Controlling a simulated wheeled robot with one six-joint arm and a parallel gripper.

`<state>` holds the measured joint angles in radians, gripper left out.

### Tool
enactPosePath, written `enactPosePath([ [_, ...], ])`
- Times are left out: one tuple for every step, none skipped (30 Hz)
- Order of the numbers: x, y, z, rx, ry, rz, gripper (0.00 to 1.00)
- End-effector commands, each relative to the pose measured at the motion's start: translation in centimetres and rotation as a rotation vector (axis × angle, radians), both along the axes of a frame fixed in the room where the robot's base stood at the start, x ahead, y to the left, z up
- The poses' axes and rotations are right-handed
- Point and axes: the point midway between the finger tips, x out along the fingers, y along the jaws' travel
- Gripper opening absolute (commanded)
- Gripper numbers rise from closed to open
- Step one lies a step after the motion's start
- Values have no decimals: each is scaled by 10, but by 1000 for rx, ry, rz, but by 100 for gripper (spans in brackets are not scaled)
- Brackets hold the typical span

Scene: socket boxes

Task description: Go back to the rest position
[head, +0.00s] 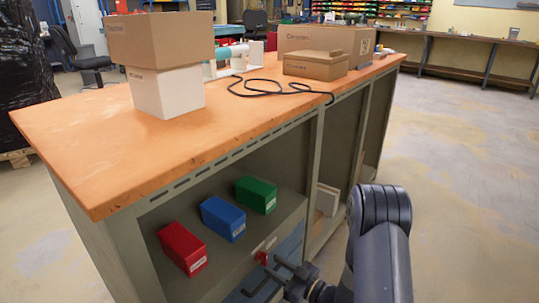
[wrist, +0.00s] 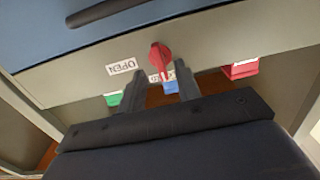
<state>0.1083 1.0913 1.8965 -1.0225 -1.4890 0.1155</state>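My gripper (head: 279,268) is low at the front of the cabinet, below the shelf with the coloured boxes. In the wrist view my gripper (wrist: 160,72) has its two dark fingers spread apart with nothing held between them. A red knob (wrist: 160,58) on the cabinet's front strip shows just beyond and between the fingertips, with an "OPEN" label (wrist: 121,67) beside it. The red knob also shows in the head view (head: 262,258), close to the fingertips. I cannot tell whether the fingers touch it.
Red (head: 183,247), blue (head: 223,218) and green (head: 256,194) boxes stand on the cabinet shelf. The orange worktop (head: 75,150) above carries cardboard boxes (head: 160,40), a white box (head: 167,91) and a black cable (head: 270,89). The floor at the right (head: 465,170) is clear.

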Motion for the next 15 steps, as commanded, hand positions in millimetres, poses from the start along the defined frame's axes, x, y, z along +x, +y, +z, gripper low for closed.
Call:
enactPosePath([
  [4, 7, -1, 0, -4, 3, 32],
  [7, 10, -1, 1, -3, 4, 32],
  [10, 14, -1, 0, -3, 2, 32],
  [12, 16, -1, 0, -2, 2, 32],
  [14, 19, -1, 0, -3, 3, 32],
  [16, 22, -1, 1, -2, 2, 32],
  [18, 23, -1, 1, -2, 1, 32],
  [19, 24, 0, 2, -1, 0, 32],
  [20, 26, 0, 2, -1, 0, 32],
  [20, 27, 0, 1, 0, 0, 32],
  [21, 27, 0, 3, 2, 0, 32],
  [20, 26, 1, 5, 6, -1, 32],
  [20, 26, 1, 6, 6, -1, 32],
  [20, 26, 1, 7, 7, -1, 32],
  [20, 26, 1, 8, 8, -1, 32],
])
